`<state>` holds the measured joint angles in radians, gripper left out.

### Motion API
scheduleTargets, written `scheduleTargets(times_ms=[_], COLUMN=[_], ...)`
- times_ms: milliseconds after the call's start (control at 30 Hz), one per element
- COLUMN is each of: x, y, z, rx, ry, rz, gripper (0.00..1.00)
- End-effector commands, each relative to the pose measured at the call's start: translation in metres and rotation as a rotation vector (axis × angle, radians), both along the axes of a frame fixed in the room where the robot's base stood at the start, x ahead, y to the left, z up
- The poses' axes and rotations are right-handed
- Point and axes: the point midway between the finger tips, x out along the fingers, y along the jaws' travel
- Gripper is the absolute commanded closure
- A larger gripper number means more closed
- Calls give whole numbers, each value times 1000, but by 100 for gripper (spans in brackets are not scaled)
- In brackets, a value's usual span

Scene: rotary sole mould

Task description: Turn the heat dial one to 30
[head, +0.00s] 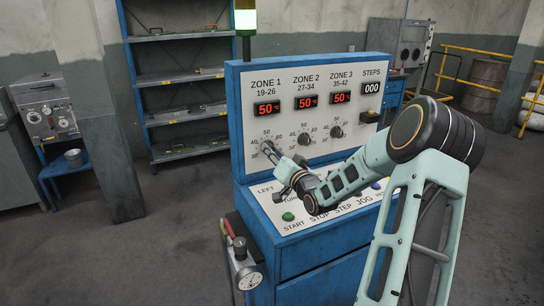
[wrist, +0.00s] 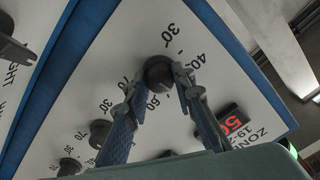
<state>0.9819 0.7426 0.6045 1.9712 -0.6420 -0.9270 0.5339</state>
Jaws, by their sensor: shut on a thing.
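Heat dial one is the dark knob (wrist: 157,70) under the ZONE 1 label on the upright panel; in the head view my gripper mostly covers it. My gripper (wrist: 158,80) has one finger on each side of the knob and is shut on it. In the head view my gripper (head: 269,149) reaches the knob from the lower right. The scale numbers 30, 40, 60 and 70 show around the knob in the wrist view. I cannot tell where its pointer stands. The ZONE 1 display (head: 269,108) reads 50 °C.
Dials two (head: 304,138) and three (head: 336,132) sit to the right on the same panel. Below is a sloped desk with a green START button (head: 288,216) and other controls, partly behind my arm. A pressure gauge (head: 248,278) hangs at the cabinet's left side.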

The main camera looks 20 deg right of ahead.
Motion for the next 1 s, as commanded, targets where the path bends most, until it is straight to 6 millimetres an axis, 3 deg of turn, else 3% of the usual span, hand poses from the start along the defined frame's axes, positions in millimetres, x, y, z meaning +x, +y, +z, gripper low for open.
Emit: scheduleTargets(times_ms=[1000], x=[0], y=[0], z=[-6], rx=[-936], ry=[-35], rz=[0], gripper=[100])
